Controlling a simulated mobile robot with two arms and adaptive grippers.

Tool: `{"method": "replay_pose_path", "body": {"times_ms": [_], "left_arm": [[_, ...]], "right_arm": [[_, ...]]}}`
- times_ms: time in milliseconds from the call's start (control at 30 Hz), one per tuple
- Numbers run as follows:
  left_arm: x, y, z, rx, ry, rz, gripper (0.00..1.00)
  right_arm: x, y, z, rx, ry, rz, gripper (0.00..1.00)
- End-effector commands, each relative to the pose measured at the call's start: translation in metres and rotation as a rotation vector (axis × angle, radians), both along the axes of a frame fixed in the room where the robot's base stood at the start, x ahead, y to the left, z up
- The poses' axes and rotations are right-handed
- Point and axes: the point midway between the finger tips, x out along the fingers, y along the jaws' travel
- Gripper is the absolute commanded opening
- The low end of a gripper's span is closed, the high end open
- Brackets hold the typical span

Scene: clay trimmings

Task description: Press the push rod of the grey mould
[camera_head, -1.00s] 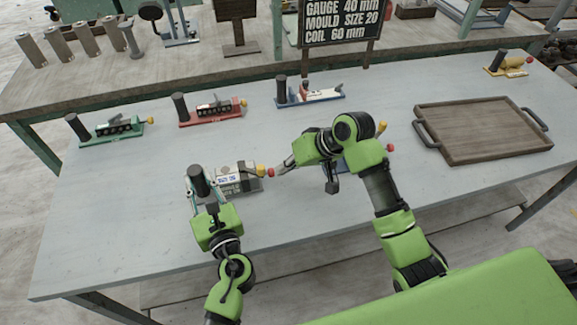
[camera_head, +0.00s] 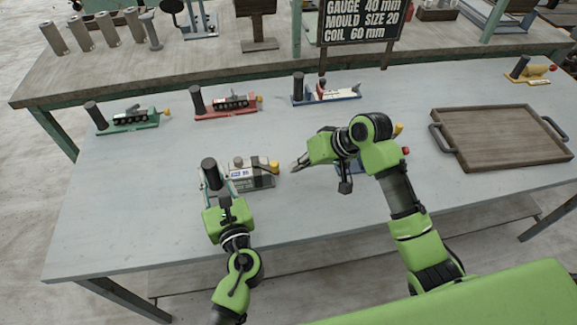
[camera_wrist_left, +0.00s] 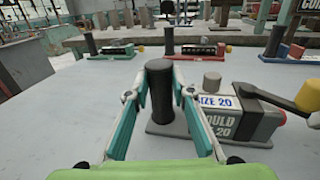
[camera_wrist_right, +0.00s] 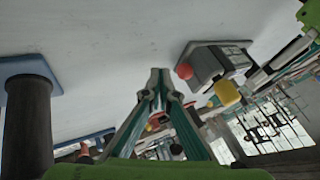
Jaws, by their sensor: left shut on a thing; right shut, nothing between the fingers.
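The grey mould (camera_head: 255,178) lies on the table with a "SIZE 20" label and a yellow knob (camera_head: 275,167). Its black upright post (camera_wrist_left: 159,95) stands at the left end. My left gripper (camera_head: 213,180) is shut on this post, one finger on each side. The push rod's red end (camera_wrist_right: 184,71) shows close against the mould's end face in the right wrist view; in the head view I cannot make it out. My right gripper (camera_head: 293,170) is shut and empty, just right of the mould. Its fingertips are a small gap away from the red end.
A blue-based mould (camera_head: 348,164) sits partly hidden under my right arm. Green (camera_head: 127,123), red (camera_head: 228,107) and blue (camera_head: 327,95) moulds stand farther back. A wooden tray (camera_head: 500,112) lies right, with a yellow mould (camera_head: 530,72) behind. The table's front left is clear.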

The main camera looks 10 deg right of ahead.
Motion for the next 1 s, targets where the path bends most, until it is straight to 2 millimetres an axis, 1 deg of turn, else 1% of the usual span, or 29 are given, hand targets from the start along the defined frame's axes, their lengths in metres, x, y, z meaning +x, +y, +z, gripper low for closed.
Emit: {"method": "replay_pose_path", "body": {"times_ms": [33,67,100,300,500,700,1000], "left_arm": [[-0.001,0.001,-0.006,-0.002,0.012,0.001,0.0],[-0.001,0.001,-0.006,-0.002,0.012,0.001,0.0],[-0.001,0.001,-0.006,-0.002,0.012,0.001,0.0],[-0.001,0.001,-0.007,-0.002,0.012,0.0,0.0],[-0.001,0.001,-0.007,-0.002,0.012,0.0,0.0],[-0.001,0.001,-0.007,-0.002,0.012,0.0,0.0],[-0.001,0.001,-0.006,-0.002,0.012,0.0,0.0]], "right_arm": [[0.0,-0.014,-0.001,-0.004,0.0,-0.005,0.0],[-0.001,-0.018,0.004,-0.005,-0.004,-0.002,0.0],[-0.005,-0.021,0.014,-0.004,-0.007,-0.002,0.0],[-0.023,-0.042,0.05,-0.004,-0.006,-0.001,0.0],[-0.034,-0.056,0.073,-0.002,-0.002,-0.002,0.0],[-0.038,-0.059,0.079,-0.002,0.0,-0.001,0.0],[-0.038,-0.059,0.079,-0.002,0.0,-0.001,0.0]]}}
